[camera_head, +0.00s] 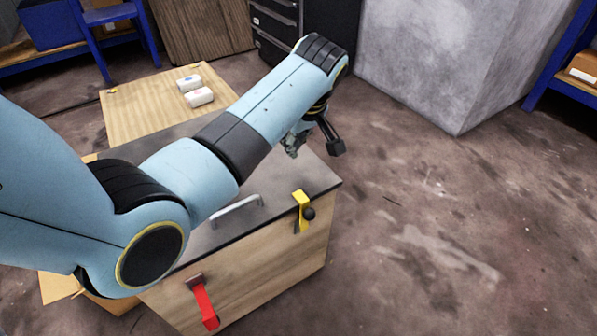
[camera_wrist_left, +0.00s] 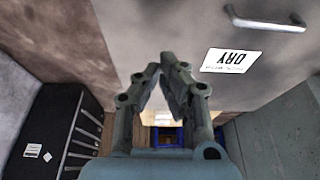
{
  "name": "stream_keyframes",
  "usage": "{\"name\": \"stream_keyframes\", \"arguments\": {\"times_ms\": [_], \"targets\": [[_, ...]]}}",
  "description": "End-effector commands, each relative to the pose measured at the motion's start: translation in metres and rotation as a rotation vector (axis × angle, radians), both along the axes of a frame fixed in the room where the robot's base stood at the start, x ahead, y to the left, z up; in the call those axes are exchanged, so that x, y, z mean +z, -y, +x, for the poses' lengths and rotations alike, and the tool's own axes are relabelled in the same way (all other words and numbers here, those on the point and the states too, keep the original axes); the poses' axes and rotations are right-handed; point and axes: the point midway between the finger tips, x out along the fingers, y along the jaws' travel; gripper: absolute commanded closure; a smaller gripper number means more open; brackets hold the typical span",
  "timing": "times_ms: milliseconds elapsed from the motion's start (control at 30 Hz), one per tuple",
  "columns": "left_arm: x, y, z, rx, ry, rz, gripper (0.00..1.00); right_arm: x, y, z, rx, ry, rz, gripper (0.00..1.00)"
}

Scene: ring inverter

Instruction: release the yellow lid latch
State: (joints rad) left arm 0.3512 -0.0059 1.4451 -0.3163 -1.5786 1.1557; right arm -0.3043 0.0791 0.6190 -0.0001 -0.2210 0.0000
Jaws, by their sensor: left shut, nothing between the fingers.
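The wooden box (camera_head: 270,262) has a flat dark lid (camera_head: 318,176). The yellow latch (camera_head: 303,199) sits at the lid's front edge near the right corner, beside a round black knob. A red latch (camera_head: 205,303) is on the same front face, further left. My left gripper (camera_head: 291,147) is above the back right part of the lid, behind the yellow latch and apart from it. It is shut and empty; its fingers (camera_wrist_left: 163,72) also show in the left wrist view. The yellow latch is not visible there. My right gripper is not in view.
The lid has a metal handle (camera_head: 236,208), seen also in the wrist view (camera_wrist_left: 265,22), near a white label (camera_wrist_left: 231,60). A wooden surface behind holds two white items (camera_head: 199,96). A concrete block (camera_head: 440,60) stands at the back right. The floor right of the box is clear.

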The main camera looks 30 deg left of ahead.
Motion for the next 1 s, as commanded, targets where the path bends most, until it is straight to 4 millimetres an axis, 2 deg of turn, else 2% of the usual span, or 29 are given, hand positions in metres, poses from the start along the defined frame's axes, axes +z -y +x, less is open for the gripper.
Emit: {"name": "stream_keyframes", "arguments": {"times_ms": [133, 267, 367, 467, 667, 700, 800, 1000], "targets": [[-0.005, -0.002, 0.0, 0.0, -0.001, 0.0, 1.0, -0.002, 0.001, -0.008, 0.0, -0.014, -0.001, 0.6], [-0.023, -0.007, 0.002, 0.0, -0.003, 0.001, 1.0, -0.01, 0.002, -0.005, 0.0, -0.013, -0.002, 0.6], [-0.043, -0.013, 0.004, 0.0, -0.004, 0.001, 1.0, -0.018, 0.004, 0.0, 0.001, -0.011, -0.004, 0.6], [-0.065, -0.02, 0.007, 0.001, -0.006, 0.002, 1.0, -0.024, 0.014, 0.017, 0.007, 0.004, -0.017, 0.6], [-0.104, -0.032, 0.012, 0.001, -0.005, 0.001, 1.0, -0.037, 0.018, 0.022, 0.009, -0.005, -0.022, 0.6], [-0.099, -0.021, 0.009, -0.001, -0.001, -0.005, 1.0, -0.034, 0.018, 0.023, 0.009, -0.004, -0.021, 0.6], [-0.096, -0.007, 0.003, -0.001, 0.0, -0.004, 1.0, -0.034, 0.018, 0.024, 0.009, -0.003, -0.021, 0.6], [-0.095, 0.006, -0.002, 0.0, 0.0, -0.002, 1.0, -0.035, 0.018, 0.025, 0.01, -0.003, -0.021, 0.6]]}}
